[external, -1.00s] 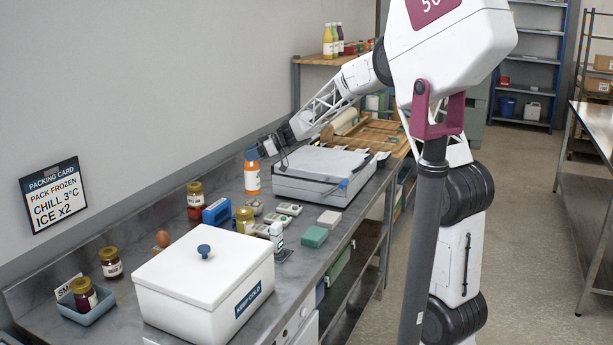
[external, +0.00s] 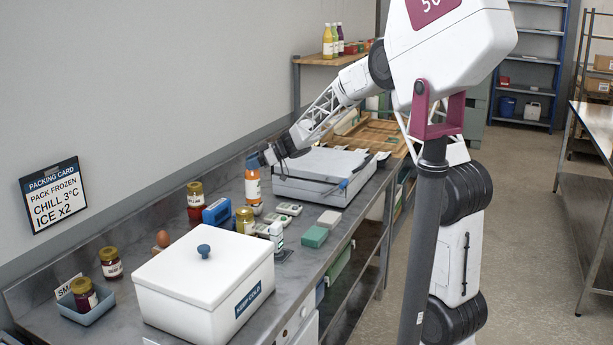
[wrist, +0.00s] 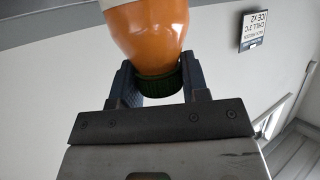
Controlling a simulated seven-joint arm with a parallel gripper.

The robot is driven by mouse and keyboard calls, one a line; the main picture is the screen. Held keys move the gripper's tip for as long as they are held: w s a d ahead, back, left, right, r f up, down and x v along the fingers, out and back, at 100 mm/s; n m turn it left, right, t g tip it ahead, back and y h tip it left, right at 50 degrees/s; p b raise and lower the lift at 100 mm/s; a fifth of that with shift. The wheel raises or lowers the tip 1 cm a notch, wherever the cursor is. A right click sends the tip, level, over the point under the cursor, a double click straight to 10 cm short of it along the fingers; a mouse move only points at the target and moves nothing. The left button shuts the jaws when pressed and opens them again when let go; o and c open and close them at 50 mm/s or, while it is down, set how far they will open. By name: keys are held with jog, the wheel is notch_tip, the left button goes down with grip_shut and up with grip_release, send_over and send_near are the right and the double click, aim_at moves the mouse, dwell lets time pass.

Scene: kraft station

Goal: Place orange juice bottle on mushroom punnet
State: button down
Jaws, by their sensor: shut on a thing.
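The orange juice bottle (external: 252,186) is upright, with orange contents and a white label. My gripper (external: 264,157) is shut on it near the cap, coming from the right. In the wrist view the bottle (wrist: 145,30) fills the top middle, its dark green cap (wrist: 158,86) between the two fingers (wrist: 158,88). The bottle's base is just above or on a small pale pack (external: 257,210); I cannot tell whether they touch. Several similar small packs (external: 289,209) lie beside it. They are too small to tell which is the mushroom punnet.
A yellow-lidded jar (external: 245,221) and a blue device (external: 216,212) stand close in front and left of the bottle. A grey-white flat machine (external: 318,187) is at right. A white lidded box (external: 190,285) fills the front of the counter.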

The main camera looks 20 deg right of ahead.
jog(key=c, duration=0.6)
grip_release()
jog(key=shift+f, duration=0.1)
jog(key=shift+d, duration=0.1)
jog(key=v, duration=1.2)
